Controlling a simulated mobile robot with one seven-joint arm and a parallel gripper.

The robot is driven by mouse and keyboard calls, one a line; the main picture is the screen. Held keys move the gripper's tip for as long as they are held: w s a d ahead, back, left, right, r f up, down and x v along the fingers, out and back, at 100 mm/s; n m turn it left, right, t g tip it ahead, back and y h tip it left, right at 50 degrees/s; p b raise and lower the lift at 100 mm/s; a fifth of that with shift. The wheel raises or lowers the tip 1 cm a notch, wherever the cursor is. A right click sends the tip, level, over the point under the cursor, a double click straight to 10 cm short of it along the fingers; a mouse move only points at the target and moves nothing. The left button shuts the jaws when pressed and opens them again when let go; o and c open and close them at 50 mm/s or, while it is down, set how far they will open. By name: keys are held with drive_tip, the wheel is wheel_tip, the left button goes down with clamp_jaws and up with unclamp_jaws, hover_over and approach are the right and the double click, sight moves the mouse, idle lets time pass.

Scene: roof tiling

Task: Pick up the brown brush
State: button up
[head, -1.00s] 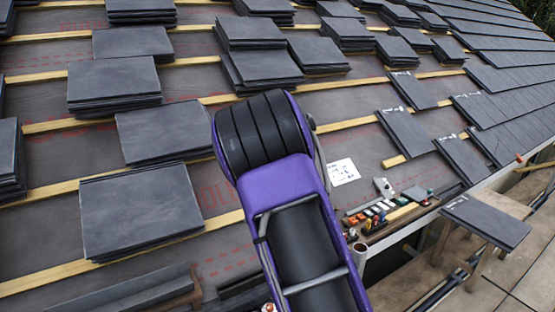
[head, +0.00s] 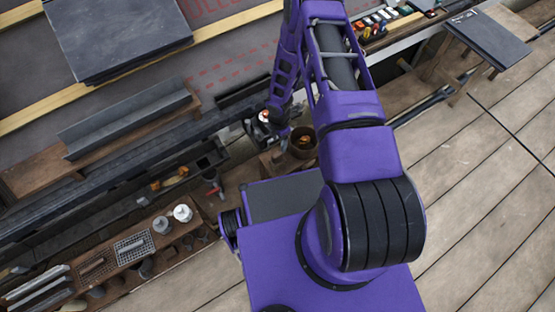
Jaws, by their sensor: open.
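I cannot make out the brown brush for certain. A small orange-brown item (head: 170,178) lies in the dark trough area left of my arm, but it is too small to identify. My gripper (head: 256,128) is open at the lower end of my purple arm, near the roof's lower edge. It is small and partly hidden by the wrist. A brown round tub (head: 303,141) with something orange inside stands just right of it.
A wooden rack (head: 130,246) with white-topped containers and grids stands at the lower left. A slate stack (head: 115,35) lies on the battens. A tray of small coloured items (head: 385,22) is at the top.

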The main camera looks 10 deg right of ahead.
sight(277, 154)
wheel_tip(277, 154, down, 6)
drive_tip(key=f, duration=0.3)
drive_tip(key=f+b, duration=0.1)
drive_tip(key=f, duration=0.1)
drive_tip(key=shift+a, duration=0.25)
clamp_jaws()
